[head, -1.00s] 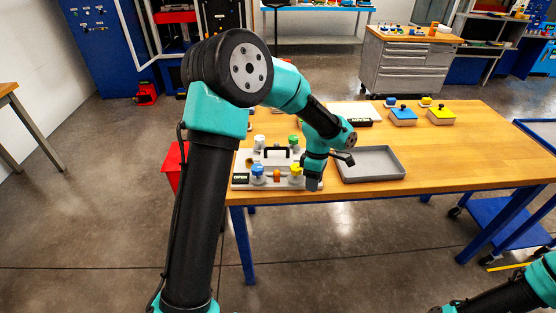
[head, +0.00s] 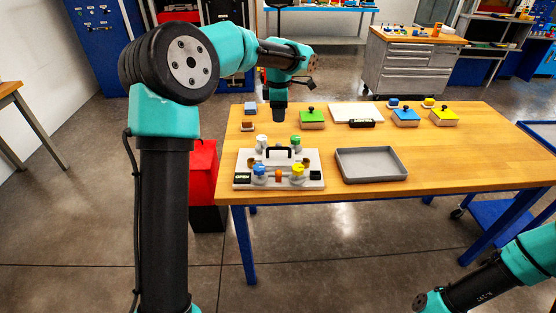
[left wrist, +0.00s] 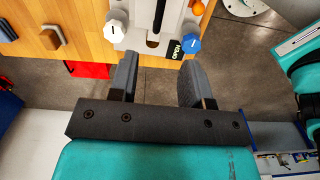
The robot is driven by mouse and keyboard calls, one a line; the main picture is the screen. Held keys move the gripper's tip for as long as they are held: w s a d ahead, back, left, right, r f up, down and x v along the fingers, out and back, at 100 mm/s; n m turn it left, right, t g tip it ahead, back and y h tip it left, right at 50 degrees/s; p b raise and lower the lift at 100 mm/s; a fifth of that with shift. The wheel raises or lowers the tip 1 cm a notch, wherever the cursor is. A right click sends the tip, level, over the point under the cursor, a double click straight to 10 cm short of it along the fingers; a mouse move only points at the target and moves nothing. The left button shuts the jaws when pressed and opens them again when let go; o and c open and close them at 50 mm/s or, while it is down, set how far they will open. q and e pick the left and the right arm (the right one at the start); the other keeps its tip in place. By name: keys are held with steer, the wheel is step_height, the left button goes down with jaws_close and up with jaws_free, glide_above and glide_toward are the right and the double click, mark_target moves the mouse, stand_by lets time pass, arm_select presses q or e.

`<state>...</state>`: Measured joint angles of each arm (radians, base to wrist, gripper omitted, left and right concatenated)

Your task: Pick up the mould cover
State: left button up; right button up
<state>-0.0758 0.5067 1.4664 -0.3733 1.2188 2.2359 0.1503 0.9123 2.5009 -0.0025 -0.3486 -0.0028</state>
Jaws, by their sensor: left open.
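A light grey mould fixture (head: 240,167) with white, green, blue and yellow knobs sits at the table's front left. A black arched handle (head: 278,152) stands at its middle, apparently on the mould cover; I cannot make out the cover's edges. My left gripper (head: 279,115) points down above the table, behind the fixture in the picture. In the left wrist view its fingers (left wrist: 160,82) are apart with nothing between them. That view also shows the fixture's white knob (left wrist: 117,27), blue knob (left wrist: 187,40) and dark handle (left wrist: 158,20) beyond the fingertips. My right gripper is not visible.
An empty grey tray (head: 371,178) lies right of the fixture. A green block with a knob (head: 312,117), a white panel (head: 356,112), a blue block (head: 405,117) and a yellow block (head: 444,117) line the back. The table's right side is clear.

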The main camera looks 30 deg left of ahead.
arm_select(q)
glide_toward(279, 152)
steer(key=s+f, duration=0.1)
steer(key=s+d+f, duration=0.1)
steer(key=shift+s+d+f, duration=0.1)
steer(key=shift+s+f, duration=0.05)
steer(key=shift+s, duration=0.2)
steer(key=shift+f, duration=2.6)
jaws_close()
